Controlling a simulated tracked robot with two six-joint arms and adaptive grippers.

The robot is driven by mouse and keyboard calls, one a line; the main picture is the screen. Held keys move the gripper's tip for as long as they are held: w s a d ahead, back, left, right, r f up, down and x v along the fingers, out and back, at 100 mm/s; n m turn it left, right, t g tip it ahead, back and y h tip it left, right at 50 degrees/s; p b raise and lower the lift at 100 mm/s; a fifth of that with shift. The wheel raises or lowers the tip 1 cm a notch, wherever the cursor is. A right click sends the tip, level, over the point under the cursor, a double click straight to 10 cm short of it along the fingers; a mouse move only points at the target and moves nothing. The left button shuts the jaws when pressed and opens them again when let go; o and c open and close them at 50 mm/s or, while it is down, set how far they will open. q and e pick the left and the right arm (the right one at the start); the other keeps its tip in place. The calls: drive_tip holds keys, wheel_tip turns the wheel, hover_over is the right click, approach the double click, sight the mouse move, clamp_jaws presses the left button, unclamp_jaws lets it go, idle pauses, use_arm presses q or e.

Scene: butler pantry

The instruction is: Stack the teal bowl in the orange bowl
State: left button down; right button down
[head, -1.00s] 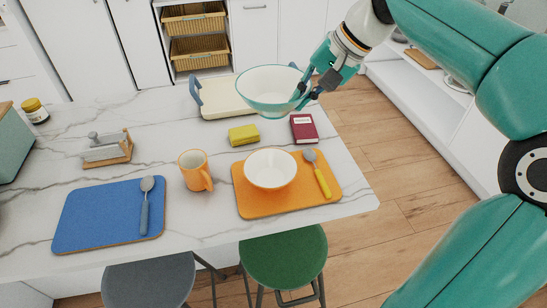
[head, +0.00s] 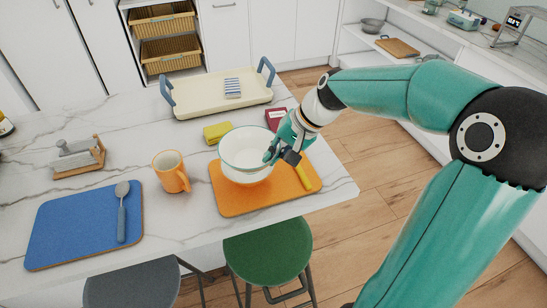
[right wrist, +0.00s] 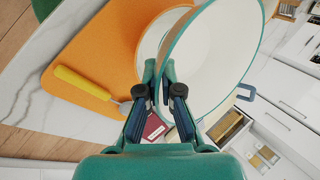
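My right gripper (head: 278,154) is shut on the rim of the teal bowl (head: 240,143), which is white inside with a teal rim. It holds the bowl at its right side, over the orange mat (head: 234,203). The orange bowl on that mat is almost fully covered by the teal bowl in the head view. In the right wrist view the teal bowl (right wrist: 215,60) overlaps the white inside of the orange bowl (right wrist: 161,31). I cannot tell whether the two bowls touch. My left gripper is not in view.
A yellow-handled spoon (head: 303,177) lies on the orange mat. An orange mug (head: 168,172) stands left, a yellow sponge (head: 217,132) and a dark red book (head: 274,118) behind. A cream tray (head: 195,102) is at the back. A blue mat (head: 65,230) holds another spoon.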

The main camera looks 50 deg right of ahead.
drive_tip(key=shift+f, duration=0.6)
drive_tip(key=shift+f+b, duration=0.6)
drive_tip(key=c, duration=1.3)
unclamp_jaws()
drive_tip(key=shift+r, duration=0.15)
